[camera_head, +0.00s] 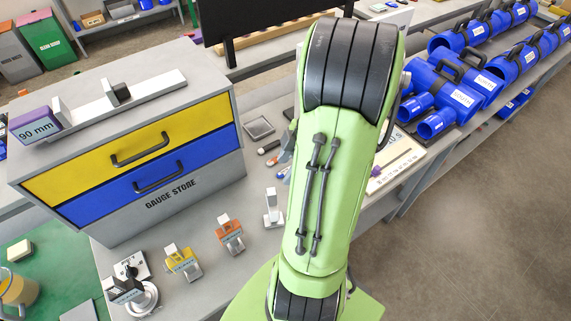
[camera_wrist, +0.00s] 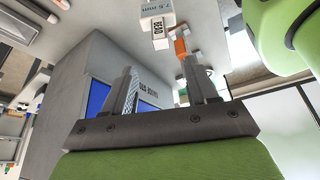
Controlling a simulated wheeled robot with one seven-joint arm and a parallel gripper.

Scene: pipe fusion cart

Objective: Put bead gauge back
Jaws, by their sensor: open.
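In the head view my arm hides the gripper. I cannot tell which gauge on the bench there is the "BEAD" one; a small white-and-grey gauge (camera_head: 272,209) stands left of my arm. The grey gauge store cabinet (camera_head: 195,190) has a yellow drawer (camera_head: 130,150) and a blue drawer (camera_head: 160,177), both shut.
An orange gauge (camera_head: 230,236), a yellow gauge (camera_head: 183,264) and a black-and-white gauge (camera_head: 128,287) stand before the cabinet. A long gauge with a purple "90 mm" block (camera_head: 34,124) lies on top. A small tray (camera_head: 259,128) sits beside it. Blue pipe fittings (camera_head: 445,95) fill the right bench.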

